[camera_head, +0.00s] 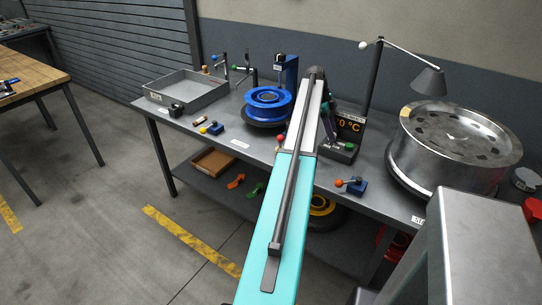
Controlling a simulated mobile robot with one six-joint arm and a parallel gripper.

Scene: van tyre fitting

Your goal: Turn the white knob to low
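I cannot pick out the white knob with certainty. A dark box (339,152) with a small pale spot on its front stands on the workbench, right of my arm. A display (349,124) with orange figures ending in "0 °C" is just behind it, partly covered. My teal and white arm crosses the middle of the view and hides part of the bench. My gripper's fingers do not show.
The workbench (236,144) carries a grey tray (207,93), a blue wheel rim (268,103), a large metal rim (455,148) and a desk lamp (429,81). A small blue block with an orange-knobbed lever (353,186) lies near the front edge.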

